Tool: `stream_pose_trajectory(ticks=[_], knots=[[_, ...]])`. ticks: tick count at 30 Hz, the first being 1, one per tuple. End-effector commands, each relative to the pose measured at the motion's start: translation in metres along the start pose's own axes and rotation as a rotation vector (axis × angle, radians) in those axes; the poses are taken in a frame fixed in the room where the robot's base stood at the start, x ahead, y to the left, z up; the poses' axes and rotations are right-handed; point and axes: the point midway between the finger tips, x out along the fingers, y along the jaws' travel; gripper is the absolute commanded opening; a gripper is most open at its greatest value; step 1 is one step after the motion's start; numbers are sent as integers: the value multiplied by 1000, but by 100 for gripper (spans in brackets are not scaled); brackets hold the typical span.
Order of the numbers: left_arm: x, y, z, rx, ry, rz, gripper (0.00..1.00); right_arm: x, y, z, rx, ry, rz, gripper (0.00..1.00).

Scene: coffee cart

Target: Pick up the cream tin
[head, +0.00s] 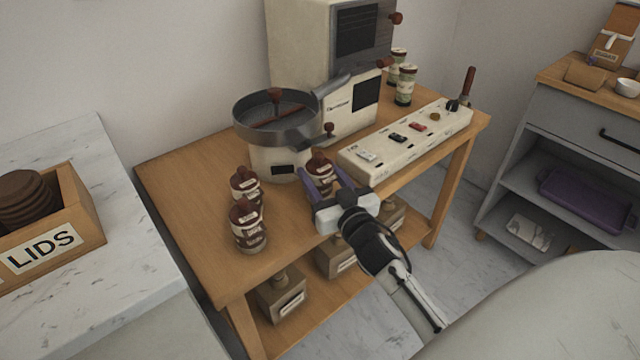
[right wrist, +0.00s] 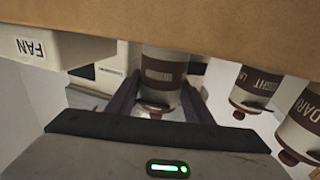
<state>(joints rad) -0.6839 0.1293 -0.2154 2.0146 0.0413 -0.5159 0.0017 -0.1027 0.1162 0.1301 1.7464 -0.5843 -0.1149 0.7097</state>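A brown-and-cream tin (head: 321,172) stands on the wooden cart beside the round pan machine. It also shows upside down in the right wrist view (right wrist: 162,76), its label too blurred to read. My right gripper (head: 326,178) is open, with its purple fingers on either side of this tin. Two similar tins stand to the left, a rear one (head: 244,186) and a front one (head: 248,226). In the right wrist view, neighbouring tins read LIGHT (right wrist: 256,88) and DARK (right wrist: 303,115). Two green-labelled tins (head: 405,86) stand at the back. I cannot tell which is named cream. My left gripper is out of view.
The round pan machine (head: 276,125) stands right behind the tin. A white switch panel (head: 385,148) lies to the right. Boxes (head: 283,294) sit on the lower shelf. A LIDS crate (head: 80,205) is on the left counter. The cart's front left (head: 205,240) is bare.

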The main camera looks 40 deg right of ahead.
Motion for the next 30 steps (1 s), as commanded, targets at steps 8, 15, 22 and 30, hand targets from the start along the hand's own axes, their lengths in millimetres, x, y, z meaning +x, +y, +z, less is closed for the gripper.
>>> stream_pose_trajectory(ticks=[8, 15, 22, 30], knots=[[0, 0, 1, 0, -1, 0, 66, 0, 0, -2, 0, 3, -1, 15], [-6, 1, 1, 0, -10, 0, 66, 0, 0, -16, -2, 5, -1, 15], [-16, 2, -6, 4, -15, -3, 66, 0, 0, -59, -3, 8, -2, 15], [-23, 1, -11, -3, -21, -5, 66, 0, 0, -122, -2, 9, -2, 15]])
